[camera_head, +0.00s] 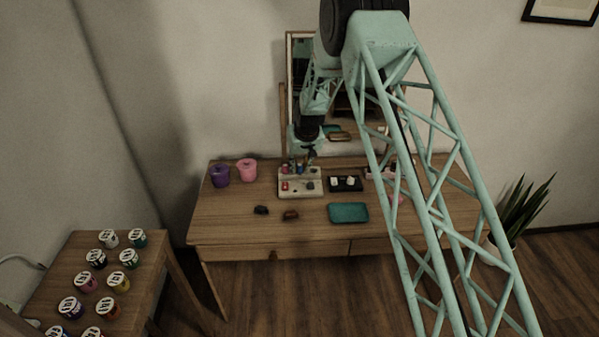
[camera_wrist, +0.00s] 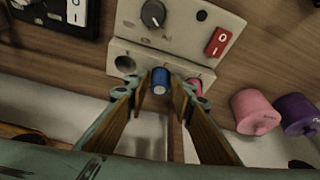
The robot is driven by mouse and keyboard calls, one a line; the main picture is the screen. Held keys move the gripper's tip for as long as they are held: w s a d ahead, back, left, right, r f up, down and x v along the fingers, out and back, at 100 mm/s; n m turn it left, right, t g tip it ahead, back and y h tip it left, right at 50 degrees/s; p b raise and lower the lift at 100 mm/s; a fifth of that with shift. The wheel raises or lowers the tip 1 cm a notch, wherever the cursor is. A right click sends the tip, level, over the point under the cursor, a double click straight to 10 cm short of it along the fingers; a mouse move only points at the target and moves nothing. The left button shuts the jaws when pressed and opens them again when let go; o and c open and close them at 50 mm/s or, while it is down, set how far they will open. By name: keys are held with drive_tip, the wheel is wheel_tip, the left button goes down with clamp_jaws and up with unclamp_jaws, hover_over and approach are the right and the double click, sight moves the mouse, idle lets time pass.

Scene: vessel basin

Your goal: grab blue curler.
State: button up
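The blue curler (camera_wrist: 160,80) stands in the cream control box (camera_wrist: 130,58) in the wrist view, near its edge. My gripper (camera_wrist: 160,97) is open, with one finger to each side of the blue curler. Gaps show between the curler and both fingertips. The right finger's tip is close to a pink curler (camera_wrist: 194,85) and partly covers it. In the head view my gripper (camera_head: 309,153) is over the back of the cream control box (camera_head: 300,194), where several small curlers stand; which of them is blue is hard to tell there.
A red switch (camera_wrist: 218,42) and a dark knob (camera_wrist: 153,13) are on the box. Beside it stand pink (camera_head: 246,169) and purple (camera_head: 220,175) cups and a black switch box (camera_head: 345,184). A mirror (camera_head: 288,80) rises behind. A teal tray (camera_head: 348,213) lies in front.

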sight(299, 164)
idle(0.4)
drive_tip(key=c, duration=0.6)
drive_tip(key=shift+r, duration=0.15)
drive_tip(key=shift+r, duration=1.55)
drive_tip(key=shift+s+r, duration=0.1)
drive_tip(key=shift+r, duration=0.05)
drive_tip(key=s+d+r, duration=0.1)
drive_tip(key=s+d, duration=0.2)
drive_tip(key=s, duration=1.2)
drive_tip(key=shift+d+r, duration=0.2)
drive_tip(key=shift+d, duration=0.2)
drive_tip(key=shift+s, duration=0.1)
